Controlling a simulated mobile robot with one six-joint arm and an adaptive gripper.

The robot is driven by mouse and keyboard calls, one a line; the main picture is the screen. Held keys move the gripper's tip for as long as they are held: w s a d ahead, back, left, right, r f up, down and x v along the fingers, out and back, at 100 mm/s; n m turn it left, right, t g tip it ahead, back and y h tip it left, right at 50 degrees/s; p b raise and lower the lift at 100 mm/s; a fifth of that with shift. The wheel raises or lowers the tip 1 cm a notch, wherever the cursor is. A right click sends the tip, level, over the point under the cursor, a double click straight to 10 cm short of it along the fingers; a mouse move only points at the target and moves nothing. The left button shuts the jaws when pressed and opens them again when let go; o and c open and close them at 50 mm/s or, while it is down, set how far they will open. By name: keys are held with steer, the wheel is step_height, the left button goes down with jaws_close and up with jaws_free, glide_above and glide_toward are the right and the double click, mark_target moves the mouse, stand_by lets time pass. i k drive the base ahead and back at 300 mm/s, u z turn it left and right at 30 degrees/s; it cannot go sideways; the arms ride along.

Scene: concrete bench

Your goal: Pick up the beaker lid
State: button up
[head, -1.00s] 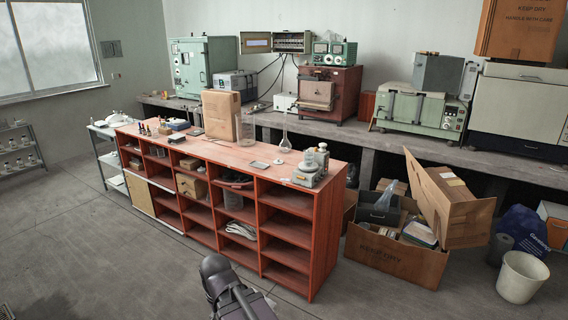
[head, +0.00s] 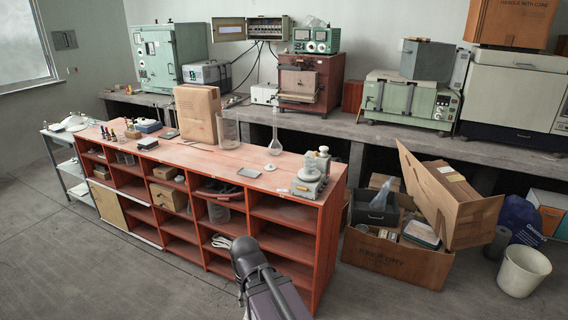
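A clear glass beaker (head: 229,132) stands on the red-topped shelf unit (head: 190,153), beside a cardboard box. A small pale disc (head: 270,167) lies flat on the same top, in front of the tall glass flask (head: 275,135). It may be the beaker lid, but it is too small to be sure. My dark arm rises from the bottom of the head view, in front of the shelf unit. No gripper fingers show, so I cannot see whether they hold anything.
A balance-like device (head: 308,182) stands at the top's right end, near a flat grey plate (head: 249,172). A cardboard box (head: 197,113) and small bottles stand further left. An open carton (head: 397,262) and white bin (head: 523,271) are on the floor at right.

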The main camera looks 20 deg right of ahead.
mark_target(270, 167)
steer(key=z, duration=0.4)
steer(key=i, duration=0.95)
steer(key=z, duration=0.85)
steer(key=i, duration=1.4)
steer(key=z, duration=0.3)
